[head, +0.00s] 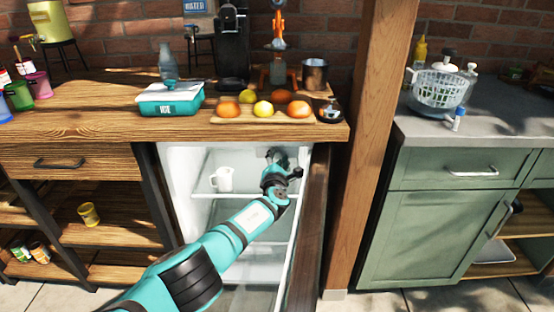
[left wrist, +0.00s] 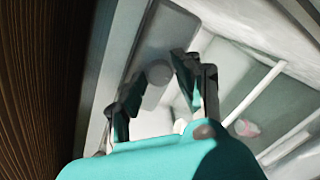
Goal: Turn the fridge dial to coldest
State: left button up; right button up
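The fridge (head: 182,190) stands open under the wooden counter, with a pale interior. My left arm reaches into it, and my left gripper (head: 285,161) is at the upper right of the interior. In the left wrist view, a round grey knob (left wrist: 159,74), which looks like the dial, sits on a grey panel (left wrist: 166,38). The fingers of my left gripper (left wrist: 158,92) are spread apart on either side of it, with gaps showing. I cannot make out any marking or pointer on the dial. In the head view the gripper hides it. My right gripper is not in view.
A white mug (head: 222,179) stands on the upper fridge shelf (head: 205,194), left of my gripper. The open wooden door (head: 314,235) is close on the right of my arm. Above, the counter (head: 75,119) holds a teal box (head: 170,100) and a fruit board (head: 262,119).

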pick_arm(q)
jog(key=shift+o, duration=1.2)
